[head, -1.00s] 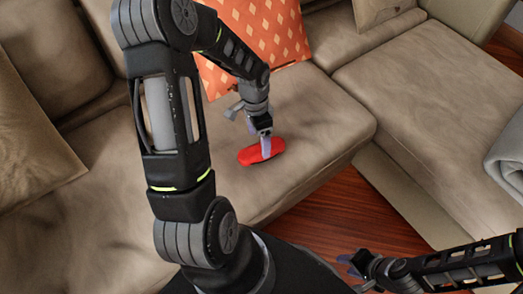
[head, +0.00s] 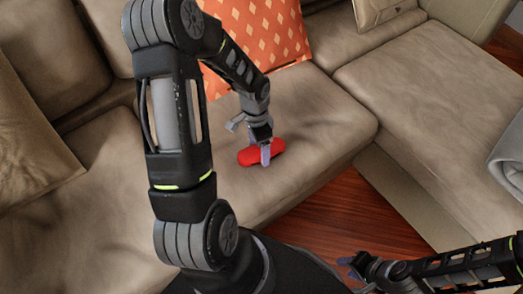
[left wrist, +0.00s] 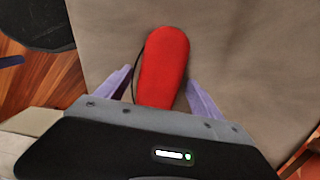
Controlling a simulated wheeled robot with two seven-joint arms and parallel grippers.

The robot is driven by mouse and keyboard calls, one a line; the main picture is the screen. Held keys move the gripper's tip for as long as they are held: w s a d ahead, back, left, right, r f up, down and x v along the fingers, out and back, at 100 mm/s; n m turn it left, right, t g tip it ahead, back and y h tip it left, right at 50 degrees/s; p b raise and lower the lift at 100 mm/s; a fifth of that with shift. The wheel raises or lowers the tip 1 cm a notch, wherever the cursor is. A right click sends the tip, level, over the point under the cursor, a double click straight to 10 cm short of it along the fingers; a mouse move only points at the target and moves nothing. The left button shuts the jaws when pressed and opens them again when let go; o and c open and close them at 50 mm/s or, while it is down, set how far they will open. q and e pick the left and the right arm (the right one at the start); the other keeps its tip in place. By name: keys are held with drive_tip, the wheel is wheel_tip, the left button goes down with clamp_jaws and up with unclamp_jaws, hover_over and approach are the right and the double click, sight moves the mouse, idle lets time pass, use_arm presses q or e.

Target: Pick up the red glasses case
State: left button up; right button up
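The red glasses case (head: 251,157) lies on the beige sofa seat; my left gripper (head: 263,154) is right at it in the head view and hides its middle. In the left wrist view the red case (left wrist: 163,65) lies lengthwise between the two lilac fingers of my left gripper (left wrist: 160,85). The fingers are spread, with a gap on each side of the case. My right gripper (head: 352,264) is low at the right, far from the case; its fingers are too small to read.
The sofa seat (head: 310,120) is clear around the case. An orange patterned cushion (head: 265,35) leans behind it. The wooden floor (head: 345,220) shows in front of the sofa. A grey cloth (head: 510,155) lies at the right edge.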

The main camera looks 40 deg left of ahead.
use_arm(q)
drive_tip(key=c, duration=1.3)
drive_tip(key=shift+c, duration=0.2)
wheel_tip(320, 180, up, 10)
drive_tip(key=p, duration=0.2)
